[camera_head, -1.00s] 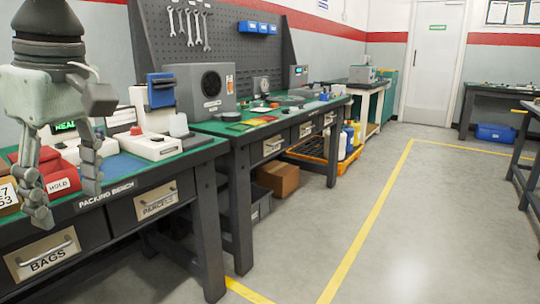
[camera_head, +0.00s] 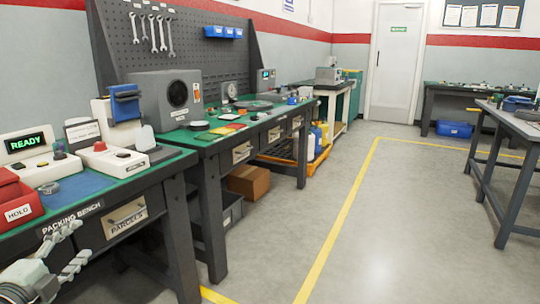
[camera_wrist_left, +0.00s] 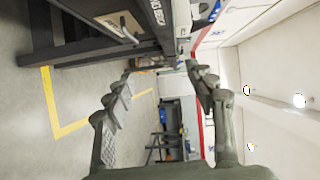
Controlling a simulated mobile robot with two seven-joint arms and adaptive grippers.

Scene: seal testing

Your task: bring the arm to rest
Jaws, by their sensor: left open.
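My left gripper (camera_head: 72,248) is low at the left of the head view, in front of the packing bench's drawers. Its fingers point right and are apart, with nothing between them. In the left wrist view the two fingers (camera_wrist_left: 160,82) stand wide apart, with open room and the far tables between them. The packing bench (camera_head: 82,210) is beside the gripper. My right gripper does not show in either view.
On the packing bench are a red HOLD box (camera_head: 18,208), a READY display unit (camera_head: 25,145) and a blue mat (camera_head: 85,184). A second bench (camera_head: 208,137) stands beyond it. The floor (camera_head: 370,220) to the right is clear up to a grey table (camera_head: 512,114).

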